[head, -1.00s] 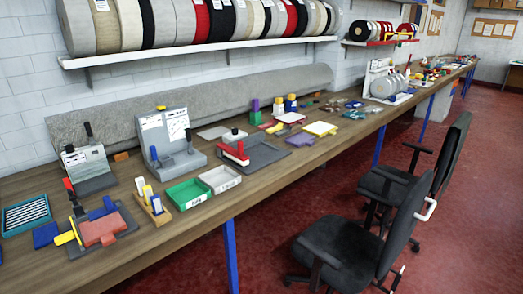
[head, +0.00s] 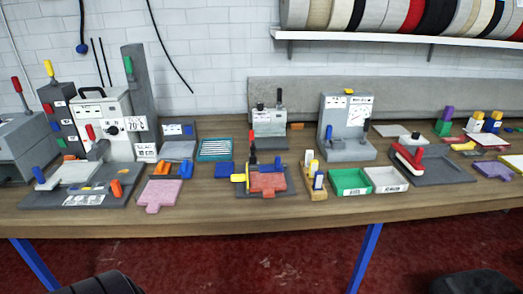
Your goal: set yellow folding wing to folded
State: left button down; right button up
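The yellow folding wing (head: 240,178) is a small yellow piece at the left side of a dark fixture (head: 286,191) near the middle of the bench. It sticks out to the left, beside a flat red-orange plate (head: 267,182). Blue parts stand behind the plate, and an upright lever with a red and black handle (head: 252,150) rises at the back. The wing is small here, so its exact tilt is hard to tell. Neither of my grippers is in view.
The bench's front strip (head: 240,217) is clear.

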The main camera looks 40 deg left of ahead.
aim_at(234, 178)
jog(key=u, duration=1.5)
